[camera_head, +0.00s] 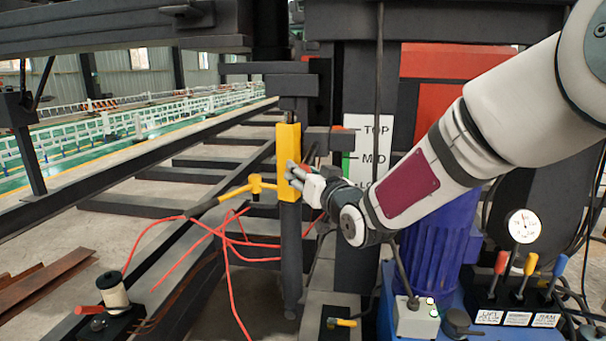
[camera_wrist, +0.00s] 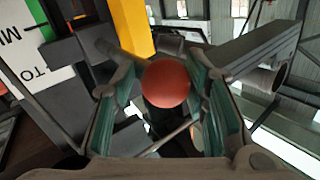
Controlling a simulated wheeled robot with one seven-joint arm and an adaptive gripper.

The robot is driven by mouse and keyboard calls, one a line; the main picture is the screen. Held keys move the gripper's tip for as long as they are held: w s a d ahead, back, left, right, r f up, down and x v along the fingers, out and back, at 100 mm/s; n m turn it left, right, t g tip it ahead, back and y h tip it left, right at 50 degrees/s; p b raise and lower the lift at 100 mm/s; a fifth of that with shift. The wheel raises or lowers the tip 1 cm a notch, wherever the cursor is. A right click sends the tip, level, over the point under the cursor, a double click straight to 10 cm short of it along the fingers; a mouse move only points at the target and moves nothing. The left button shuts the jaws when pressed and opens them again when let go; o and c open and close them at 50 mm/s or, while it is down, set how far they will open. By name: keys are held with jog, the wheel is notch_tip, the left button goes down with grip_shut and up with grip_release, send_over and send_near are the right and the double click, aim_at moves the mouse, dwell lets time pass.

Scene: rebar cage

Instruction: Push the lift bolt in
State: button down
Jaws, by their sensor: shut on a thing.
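A red round knob (camera_wrist: 166,83) sits between the two fingers of my gripper (camera_wrist: 167,100) in the wrist view. My gripper is shut on this knob. In the head view my gripper (camera_head: 297,178) is at the right side of the yellow upright block (camera_head: 288,146) on the dark post, and the fingers hide most of the knob. The yellow block also shows behind the knob in the wrist view (camera_wrist: 134,27). I cannot tell how deep the bolt sits.
A white board marked TOP and MID (camera_head: 369,143) stands behind my gripper. A blue motor (camera_head: 432,225) and a lever panel with a gauge (camera_head: 523,226) stand at right.

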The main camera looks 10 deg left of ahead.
jog(key=shift+y, duration=0.3)
jog(key=w, duration=0.4)
jog(key=shift+w+a+r+b, duration=0.1)
jog(key=shift+a+b, duration=0.2)
jog(key=shift+a, duration=0.1)
jog(key=shift+r, duration=0.15)
jog(key=c, duration=1.3)
grip_release()
jog(key=shift+o, duration=1)
jog(key=shift+w+a, duration=0.1)
jog(key=shift+w+d+f, duration=0.1)
jog(key=shift+d+f, duration=0.1)
jog(key=shift+d, duration=0.05)
jog(key=shift+d, duration=0.1)
